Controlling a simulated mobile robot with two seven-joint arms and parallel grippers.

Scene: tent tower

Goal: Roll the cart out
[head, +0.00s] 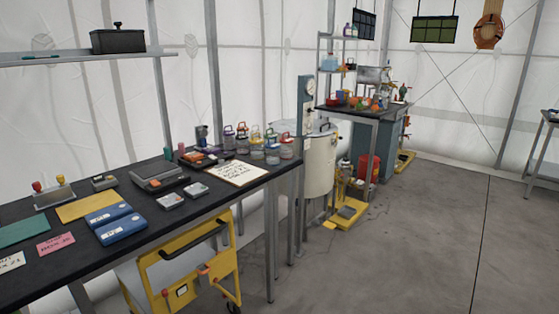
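The yellow cart (190,272) stands under the black workbench at the lower left of the head view. Its near end faces the aisle, with a dark handle bar (195,239) across the top and orange-red fittings on its panel. A dark caster shows at its lower right corner. A pale grey surface shows behind the yellow end panel. The rest of the cart is hidden under the bench or cut off by the bottom edge. Neither of my grippers is in view.
The black workbench (130,228) carries boxes, cards, a clipboard (236,173) and several small jars. Its metal leg (270,245) stands just right of the cart. A cream tank (318,170) stands beyond. The grey floor (400,245) to the right is open.

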